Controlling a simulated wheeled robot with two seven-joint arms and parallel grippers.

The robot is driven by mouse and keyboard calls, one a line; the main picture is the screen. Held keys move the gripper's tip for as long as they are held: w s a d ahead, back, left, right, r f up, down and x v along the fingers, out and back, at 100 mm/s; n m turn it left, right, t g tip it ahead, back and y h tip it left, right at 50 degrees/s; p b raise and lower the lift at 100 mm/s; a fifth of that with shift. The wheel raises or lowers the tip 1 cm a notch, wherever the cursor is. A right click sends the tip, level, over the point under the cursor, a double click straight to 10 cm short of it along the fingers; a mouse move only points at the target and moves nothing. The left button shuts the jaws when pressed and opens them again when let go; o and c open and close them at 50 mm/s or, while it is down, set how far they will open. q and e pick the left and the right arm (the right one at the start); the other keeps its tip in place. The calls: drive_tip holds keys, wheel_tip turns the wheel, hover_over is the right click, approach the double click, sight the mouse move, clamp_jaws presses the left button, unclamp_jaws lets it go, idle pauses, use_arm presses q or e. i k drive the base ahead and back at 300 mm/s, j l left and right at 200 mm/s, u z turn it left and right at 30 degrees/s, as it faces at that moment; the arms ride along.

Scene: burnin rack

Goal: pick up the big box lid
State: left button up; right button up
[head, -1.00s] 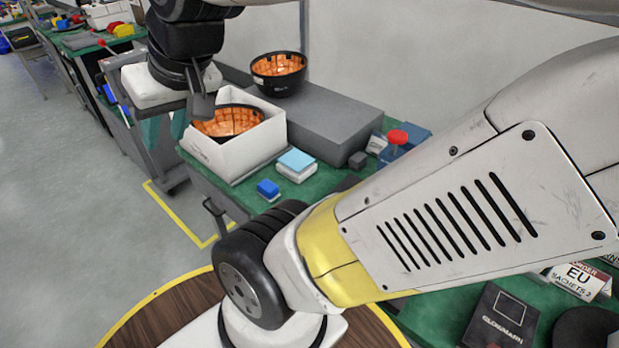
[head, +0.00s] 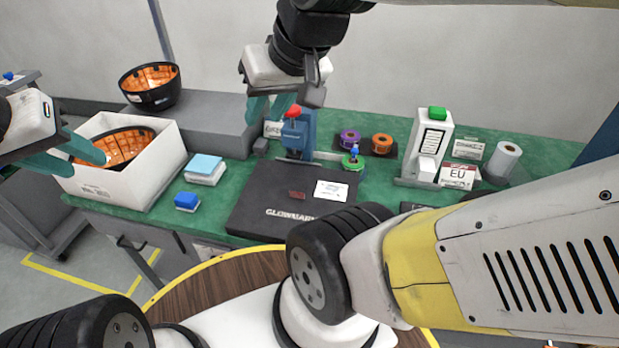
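A large flat black piece marked GLOWMARK (head: 265,192), which looks like the big box lid, lies on the green bench in the middle of the head view. A white label and a small dark red patch are on its top. Whether a box body sits under it, I cannot tell. My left gripper (head: 88,163) is at the left edge, its teal fingers apart, over the white open box. My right gripper (head: 266,113) is above and behind the black piece, in front of the grey block, its teal fingers apart and empty.
The white box (head: 160,180) holds an orange-lined black bowl (head: 125,147); another bowl (head: 150,88) stands on the grey block (head: 205,115). A blue block (head: 187,201) and light-blue-topped stack (head: 205,168) lie left of the lid. A blue device with a red knob (head: 293,128) stands behind it.

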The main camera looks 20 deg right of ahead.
sight(277, 197)
drive_tip(key=z, duration=0.9)
drive_tip(key=u, duration=1.45)
drive_tip(key=z, duration=1.45)
drive_tip(key=k+j+u, duration=0.1)
drive_tip(key=k+j, duration=0.25)
drive_tip(key=j, duration=0.2)
drive_tip(key=u, duration=0.05)
